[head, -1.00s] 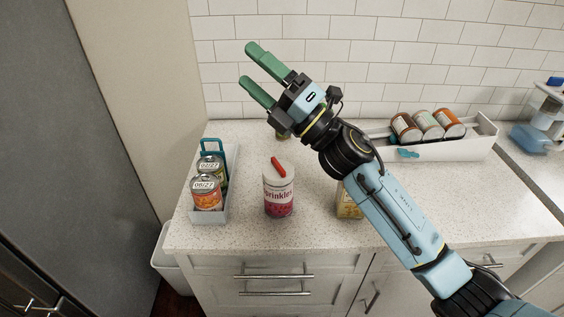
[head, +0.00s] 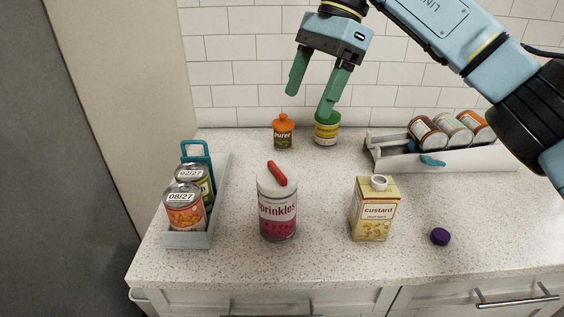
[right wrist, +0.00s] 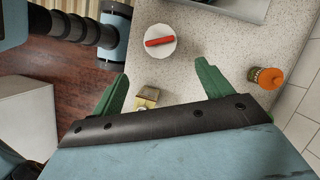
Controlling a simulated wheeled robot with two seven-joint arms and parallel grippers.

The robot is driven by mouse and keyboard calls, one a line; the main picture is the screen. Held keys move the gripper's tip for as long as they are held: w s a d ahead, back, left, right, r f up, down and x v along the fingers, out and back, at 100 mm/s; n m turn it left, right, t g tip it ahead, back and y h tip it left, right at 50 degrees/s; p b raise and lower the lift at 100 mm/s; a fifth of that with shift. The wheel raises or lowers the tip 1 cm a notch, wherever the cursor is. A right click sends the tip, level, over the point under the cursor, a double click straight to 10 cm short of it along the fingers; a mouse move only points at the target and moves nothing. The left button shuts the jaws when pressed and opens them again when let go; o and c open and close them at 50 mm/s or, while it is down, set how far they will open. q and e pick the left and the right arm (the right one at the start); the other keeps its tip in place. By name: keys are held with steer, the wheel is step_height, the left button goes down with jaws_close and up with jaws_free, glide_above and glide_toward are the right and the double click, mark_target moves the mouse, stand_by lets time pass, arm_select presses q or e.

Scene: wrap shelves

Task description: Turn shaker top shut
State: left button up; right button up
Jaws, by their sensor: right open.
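The sprinkles shaker (head: 277,215) stands upright on the counter, left of its middle, with a white top (head: 264,182) and a red bar (head: 277,174) across it. In the right wrist view its round white top (right wrist: 154,52) shows from above, with the red bar (right wrist: 160,41) lying across it. My right gripper (head: 307,104) is open and empty, its green fingers pointing down. It hangs above and behind the shaker in the head view, touching nothing that I can tell. My left gripper is not in view.
A custard carton (head: 372,218) stands right of the shaker, with a purple cap (head: 440,236) beside it. A tray (head: 222,188) of cans is at left. A puree jar (head: 283,134) and yellow-green tin (head: 327,132) stand behind. A white rack (head: 400,163) holds cans at right.

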mark_target(278, 169)
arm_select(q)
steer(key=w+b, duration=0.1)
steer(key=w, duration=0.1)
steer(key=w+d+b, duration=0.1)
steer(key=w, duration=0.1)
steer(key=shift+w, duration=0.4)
arm_select(e)
steer(key=x, duration=1.2)
steer(key=shift+s+a+f, duration=0.15)
steer(key=shift+f, duration=0.15)
steer(key=shift+c, duration=0.2)
steer(key=c, duration=1)
